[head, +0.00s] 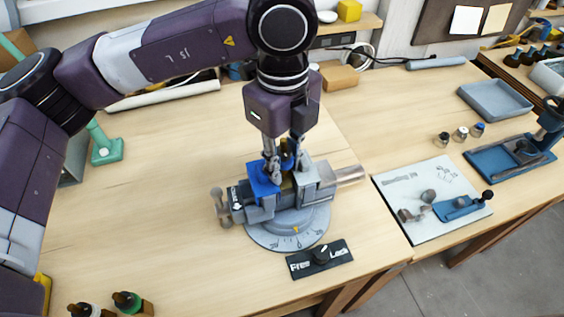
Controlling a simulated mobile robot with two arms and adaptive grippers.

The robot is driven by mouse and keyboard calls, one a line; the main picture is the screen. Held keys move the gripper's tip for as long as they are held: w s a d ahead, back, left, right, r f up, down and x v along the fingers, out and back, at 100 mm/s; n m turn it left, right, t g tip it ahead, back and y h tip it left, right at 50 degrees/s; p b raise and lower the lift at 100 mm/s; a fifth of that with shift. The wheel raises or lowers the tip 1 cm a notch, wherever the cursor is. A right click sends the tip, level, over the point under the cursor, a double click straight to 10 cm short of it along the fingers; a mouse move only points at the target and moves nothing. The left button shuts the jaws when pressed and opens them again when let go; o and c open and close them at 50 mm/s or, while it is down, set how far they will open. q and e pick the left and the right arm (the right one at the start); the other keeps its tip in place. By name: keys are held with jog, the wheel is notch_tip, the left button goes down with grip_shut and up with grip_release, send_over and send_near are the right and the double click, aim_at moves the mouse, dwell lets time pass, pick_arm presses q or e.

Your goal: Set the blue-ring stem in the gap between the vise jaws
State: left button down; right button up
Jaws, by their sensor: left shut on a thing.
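The vise (318,178) stands on a round dial base near the middle of the table, with a blue block at its left jaw and bare grey metal at its right. My left gripper (285,168) points straight down over the vise, its fingertips at the jaws. It is shut on the blue-ring stem (288,158), of which only a bit of blue shows between the fingers. Something brass-coloured shows below, between the jaws. The fingers hide the stem's lower end, so I cannot tell how deep it sits. My right gripper is out of view.
A Free/Lock switch plate (320,258) lies in front of the vise. A white board (430,198) with small parts and a blue tool is to the right. A grey tray (495,100) is farther right.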

aim_at(284, 140)
pick_arm(q)
jog(key=c, duration=1.6)
grip_release()
jog(key=shift+s+f, duration=0.15)
jog(key=shift+f, duration=0.65)
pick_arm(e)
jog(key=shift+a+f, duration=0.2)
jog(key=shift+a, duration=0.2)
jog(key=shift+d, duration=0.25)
pick_arm(q)
jog(key=r, duration=0.2)
jog(key=w+r, duration=0.1)
jog(key=r, duration=0.1)
jog(key=shift+d, duration=0.15)
jog(key=r, duration=0.2)
jog(key=s+r, duration=0.1)
jog(key=r, duration=0.1)
jog(key=shift+r, duration=0.4)
jog(key=shift+w+r, duration=0.2)
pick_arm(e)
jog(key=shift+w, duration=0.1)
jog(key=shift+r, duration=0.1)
